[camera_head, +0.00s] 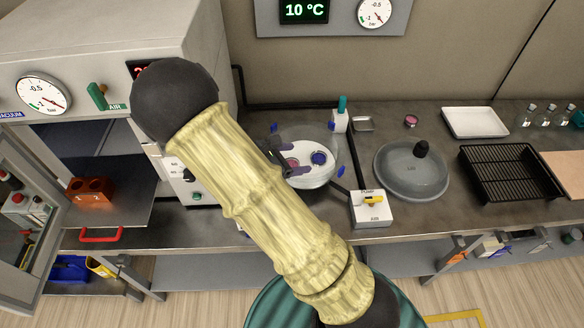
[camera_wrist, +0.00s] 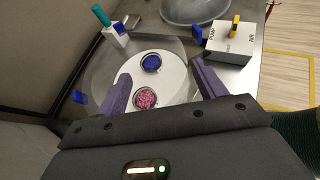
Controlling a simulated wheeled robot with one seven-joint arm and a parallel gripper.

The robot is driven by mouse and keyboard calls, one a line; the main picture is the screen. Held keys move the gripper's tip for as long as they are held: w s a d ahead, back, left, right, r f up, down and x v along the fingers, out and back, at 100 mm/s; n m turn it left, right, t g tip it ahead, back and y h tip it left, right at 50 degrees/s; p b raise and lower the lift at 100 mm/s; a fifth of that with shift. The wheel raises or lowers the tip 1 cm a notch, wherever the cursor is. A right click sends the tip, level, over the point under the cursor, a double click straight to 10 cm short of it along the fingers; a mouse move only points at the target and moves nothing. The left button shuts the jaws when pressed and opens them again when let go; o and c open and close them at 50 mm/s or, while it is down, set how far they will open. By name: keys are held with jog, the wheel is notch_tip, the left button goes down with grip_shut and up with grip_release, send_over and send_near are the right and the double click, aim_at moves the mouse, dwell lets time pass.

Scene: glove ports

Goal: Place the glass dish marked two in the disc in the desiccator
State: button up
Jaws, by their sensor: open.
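The open desiccator (camera_head: 333,172) stands on the bench with a white disc (camera_head: 305,152) inside; the disc also shows in the wrist view (camera_wrist: 173,82). A round dish with blue contents (camera_head: 319,158) and one with pink contents (camera_head: 292,163) sit at the disc. In the wrist view the blue dish (camera_wrist: 151,62) is farther off and the pink dish (camera_wrist: 145,97) is nearer. My gripper (camera_wrist: 162,70) is open over the disc, its purple fingers spread either side of the pink dish, holding nothing. No number is readable on either dish.
The desiccator lid (camera_head: 405,178) with a black knob lies on the bench to the right. A pump/air valve box (camera_head: 371,212) stands in front. Another pink dish (camera_head: 411,120), a white tray (camera_head: 474,122) and a black rack (camera_head: 505,172) are farther right. An open oven is at left.

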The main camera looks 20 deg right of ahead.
jog(key=s+r+m+g+y, duration=0.1)
jog(key=s+m+g+y, duration=0.3)
jog(key=s+m+y, duration=0.45)
jog(key=s+a+r+m+t+y, duration=0.3)
jog(key=r+m, duration=0.3)
jog(key=m, duration=0.5)
jog(key=shift+s+a+r+t, duration=0.15)
jog(key=shift+s+a+t, duration=0.25)
jog(key=shift+s, duration=0.35)
jog(key=shift+m+y, duration=0.25)
